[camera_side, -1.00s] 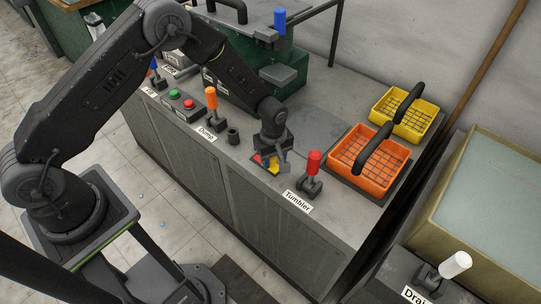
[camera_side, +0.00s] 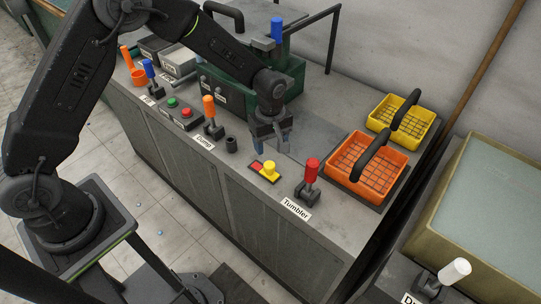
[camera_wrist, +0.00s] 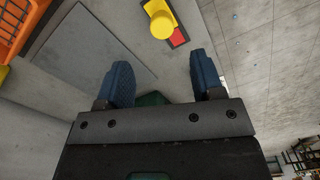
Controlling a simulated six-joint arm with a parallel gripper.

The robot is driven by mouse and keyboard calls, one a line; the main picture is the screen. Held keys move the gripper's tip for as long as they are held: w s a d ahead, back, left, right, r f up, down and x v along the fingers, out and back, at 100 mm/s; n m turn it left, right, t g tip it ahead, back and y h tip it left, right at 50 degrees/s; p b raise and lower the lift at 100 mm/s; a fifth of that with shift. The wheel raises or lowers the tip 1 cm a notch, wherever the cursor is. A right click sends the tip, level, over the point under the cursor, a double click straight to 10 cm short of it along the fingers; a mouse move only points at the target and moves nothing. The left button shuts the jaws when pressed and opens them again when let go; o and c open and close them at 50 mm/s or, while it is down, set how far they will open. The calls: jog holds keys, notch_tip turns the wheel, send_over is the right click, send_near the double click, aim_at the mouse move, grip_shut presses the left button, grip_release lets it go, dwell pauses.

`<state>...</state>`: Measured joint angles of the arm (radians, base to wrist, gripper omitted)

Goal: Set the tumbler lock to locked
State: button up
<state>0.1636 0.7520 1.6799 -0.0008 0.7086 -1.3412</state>
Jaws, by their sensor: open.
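The tumbler lock is a small yellow knob (camera_side: 270,167) on a flat plate (camera_side: 256,164) on the bench top, left of the red-handled Tumbler lever (camera_side: 311,171). Red shows on the plate's left part and yellow beside the knob's right side. In the wrist view the knob (camera_wrist: 162,26) is beyond the fingertips, with a red patch (camera_wrist: 178,37) exposed beside it. My gripper (camera_side: 273,144) is open and empty, above and behind the lock, apart from it. Both blue fingers (camera_wrist: 160,70) show in the wrist view with nothing between them.
An orange basket (camera_side: 352,176) and a yellow basket (camera_side: 413,131) stand right of the lock. An orange-handled Dump lever (camera_side: 209,108) and a short black post (camera_side: 231,145) are to the left. A green machine (camera_side: 295,70) stands behind my gripper.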

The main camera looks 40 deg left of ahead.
jog(key=shift+r, duration=2.05)
jog(key=s+a+r+m+t, duration=0.1)
jog(key=s+a+r+m, duration=0.15)
jog(key=s+r, duration=0.4)
jog(key=s+a+r+m+t, duration=0.2)
jog(key=s+r+m, duration=0.15)
jog(key=r, duration=0.65)
jog(key=s+a+r+m+t, duration=0.1)
jog(key=s+r+m, duration=0.1)
jog(key=s, duration=0.5)
jog(key=s+a+r+m+t, duration=0.1)
jog(key=s+a+r+m, duration=0.1)
jog(key=s+m, duration=0.3)
jog(key=s, duration=0.3)
jog(key=shift+r+t, duration=0.3)
jog(key=shift+r, duration=0.1)
